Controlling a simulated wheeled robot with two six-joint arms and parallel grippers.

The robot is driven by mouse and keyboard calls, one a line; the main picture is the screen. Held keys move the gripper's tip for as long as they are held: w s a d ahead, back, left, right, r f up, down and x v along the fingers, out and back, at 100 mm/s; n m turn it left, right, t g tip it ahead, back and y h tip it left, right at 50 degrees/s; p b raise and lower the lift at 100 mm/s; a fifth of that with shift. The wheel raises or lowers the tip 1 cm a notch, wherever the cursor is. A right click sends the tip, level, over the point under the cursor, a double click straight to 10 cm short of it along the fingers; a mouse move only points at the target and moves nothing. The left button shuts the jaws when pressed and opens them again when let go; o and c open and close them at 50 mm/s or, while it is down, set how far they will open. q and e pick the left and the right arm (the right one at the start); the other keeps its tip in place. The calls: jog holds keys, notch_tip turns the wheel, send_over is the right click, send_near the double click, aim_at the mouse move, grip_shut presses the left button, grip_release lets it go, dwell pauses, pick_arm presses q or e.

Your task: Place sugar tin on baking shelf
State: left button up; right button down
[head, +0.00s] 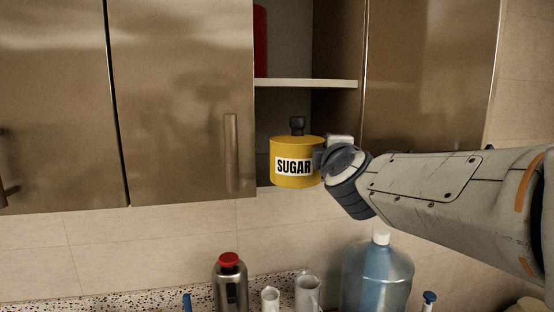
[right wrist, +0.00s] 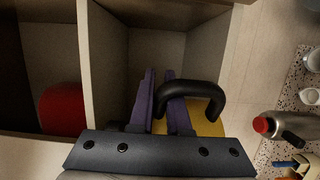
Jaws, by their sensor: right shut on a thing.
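The sugar tin (head: 311,146) is a yellow round tin with a black handle on its lid and a white SUGAR label; it looks upright. My right gripper (head: 322,160) is at its right side and shut on it. In the right wrist view the purple fingers of my right gripper (right wrist: 161,105) are at one end of the black handle, with part of the yellow sugar tin (right wrist: 210,126) beside them. The exact grip is partly hidden. The tin is in front of the lower compartment of an open cabinet, near its bottom edge (head: 264,188). My left gripper is out of view.
A shelf board (head: 300,83) divides the cabinet; a red object (head: 260,40) stands above it. Closed doors (head: 180,90) flank the opening. Below are a red-capped flask (head: 230,285), glass jars (head: 307,293) and a large water bottle (head: 377,275). The lower compartment looks mostly empty.

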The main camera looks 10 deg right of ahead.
jog(key=shift+f+p+x, duration=0.15)
jog(key=shift+f+x, duration=0.4)
jog(key=shift+x, duration=2)
jog(key=shift+f+p+x, duration=0.2)
jog(key=shift+f+x, duration=0.35)
jog(key=shift+x, duration=2)
jog(key=shift+f+p+x, duration=0.15)
jog(key=shift+f+x, duration=0.45)
jog(key=shift+x, duration=1.9)
jog(key=shift+f, duration=0.1)
jog(key=c, duration=0.9)
grip_release()
jog(key=shift+f, duration=0.2)
